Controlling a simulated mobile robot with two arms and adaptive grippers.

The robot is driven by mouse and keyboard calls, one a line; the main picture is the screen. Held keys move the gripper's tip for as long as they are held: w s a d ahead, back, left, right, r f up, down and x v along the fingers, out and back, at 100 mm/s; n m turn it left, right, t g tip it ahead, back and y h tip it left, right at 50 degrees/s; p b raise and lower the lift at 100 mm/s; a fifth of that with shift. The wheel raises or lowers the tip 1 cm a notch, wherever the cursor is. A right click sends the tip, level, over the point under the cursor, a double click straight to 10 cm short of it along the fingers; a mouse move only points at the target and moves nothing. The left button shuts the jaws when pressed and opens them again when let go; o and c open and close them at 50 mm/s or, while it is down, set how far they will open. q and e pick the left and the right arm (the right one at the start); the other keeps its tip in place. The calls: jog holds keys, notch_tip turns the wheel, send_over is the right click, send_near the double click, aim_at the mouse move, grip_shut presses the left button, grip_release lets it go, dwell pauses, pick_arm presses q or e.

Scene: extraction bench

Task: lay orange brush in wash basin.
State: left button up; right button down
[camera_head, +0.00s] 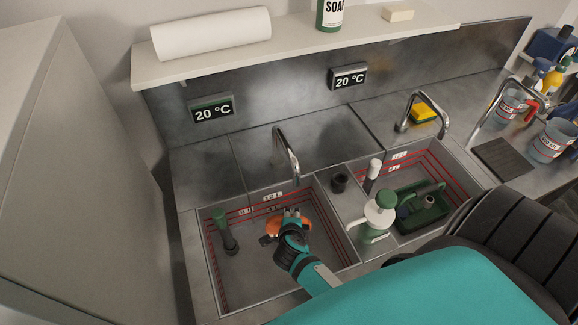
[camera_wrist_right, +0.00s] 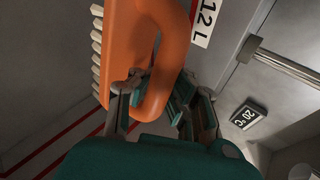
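The orange brush (camera_head: 273,227) is in my right gripper (camera_head: 292,217), over the left basin (camera_head: 250,275). In the right wrist view the brush (camera_wrist_right: 122,45) shows an orange block with pale bristles and a looped handle. The fingers of the gripper (camera_wrist_right: 160,85) stand on both sides of the handle and close on it. The basin has red level lines and a 12 L label, and the brush is within its outline. I cannot tell how high the brush is above the floor. My left gripper is not in view.
A green-handled plunger (camera_head: 227,236) stands at the left in that basin. A tap (camera_head: 288,152) arches over its back edge. A green-and-white pump bottle (camera_head: 376,217) stands on the divider. The right basin holds a green tub (camera_head: 407,224). The left basin's front floor is clear.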

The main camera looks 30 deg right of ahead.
jog(key=f, duration=0.3)
jog(key=shift+w+d+f, duration=0.1)
jog(key=shift+w+f, duration=0.1)
notch_tip(320, 180, down, 3)
jog(key=shift+s+f+b, duration=0.1)
jog(key=shift+b, duration=0.45)
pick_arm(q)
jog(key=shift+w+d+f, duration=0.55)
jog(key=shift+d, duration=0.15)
pick_arm(e)
jog(key=shift+f, duration=0.15)
jog(key=shift+f, duration=0.15)
jog(key=c, duration=1.5)
grip_release()
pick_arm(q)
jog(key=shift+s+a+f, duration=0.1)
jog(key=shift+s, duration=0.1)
pick_arm(e)
jog(key=shift+o, duration=0.2)
